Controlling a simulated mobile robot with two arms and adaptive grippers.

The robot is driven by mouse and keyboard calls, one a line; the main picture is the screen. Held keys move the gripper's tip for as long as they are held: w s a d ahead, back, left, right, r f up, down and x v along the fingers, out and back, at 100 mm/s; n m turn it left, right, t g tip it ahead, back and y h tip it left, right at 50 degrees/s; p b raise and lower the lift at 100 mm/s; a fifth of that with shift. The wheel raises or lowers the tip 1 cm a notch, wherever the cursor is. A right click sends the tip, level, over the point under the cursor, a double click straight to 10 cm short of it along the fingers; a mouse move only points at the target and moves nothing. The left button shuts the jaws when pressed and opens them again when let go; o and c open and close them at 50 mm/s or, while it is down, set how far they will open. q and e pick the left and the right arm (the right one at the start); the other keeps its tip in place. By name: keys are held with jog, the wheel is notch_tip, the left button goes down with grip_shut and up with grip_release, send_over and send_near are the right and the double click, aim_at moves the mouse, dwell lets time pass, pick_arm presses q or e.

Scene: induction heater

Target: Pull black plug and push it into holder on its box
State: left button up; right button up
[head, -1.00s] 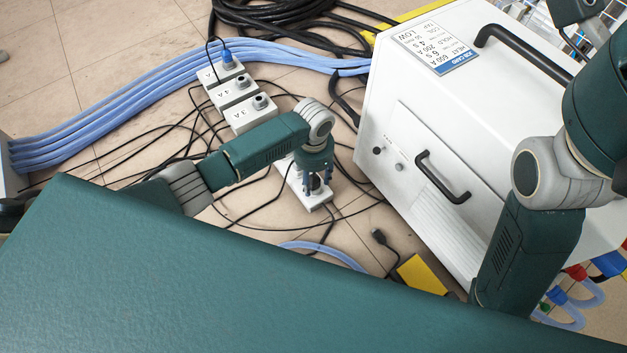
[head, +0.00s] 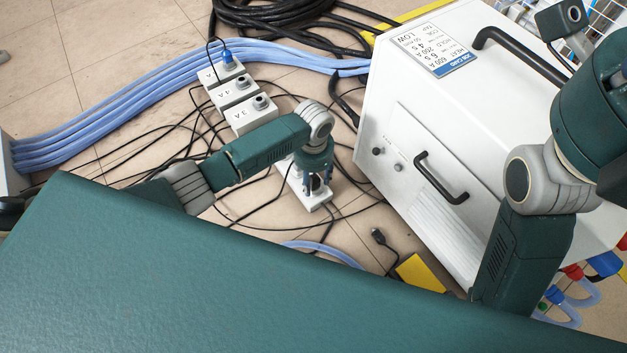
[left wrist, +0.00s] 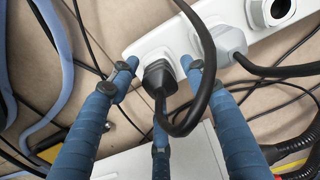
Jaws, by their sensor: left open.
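The black plug (left wrist: 158,76) sits in the white box (left wrist: 148,45) in the left wrist view, its thick black cable looping over it. A round holder ring (left wrist: 272,12) and a grey plug (left wrist: 226,42) are on the same white strip, to the right. My left gripper (left wrist: 161,64) is open, with blue fingers on both sides of the black plug and a third finger below; gaps show beside the plug. In the head view, my left gripper (head: 317,186) hangs over the white box (head: 309,201) and partly hides it. My right arm shows at the right, its fingers not visible.
More white boxes (head: 233,90) with round sockets stand behind my left arm, one with a blue plug (head: 227,57). Black cables and blue hoses (head: 130,95) cover the floor. The white heater cabinet (head: 415,120) stands right of the gripper. A loose black connector (head: 378,237) lies on the floor.

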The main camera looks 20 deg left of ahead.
aim_at(313, 177)
pick_arm(q)
jog(key=shift+p, duration=0.4)
grip_shut()
jog(key=shift+o, duration=1.9)
grip_release()
jog(key=shift+r, duration=0.1)
notch_tip(313, 177, up, 12)
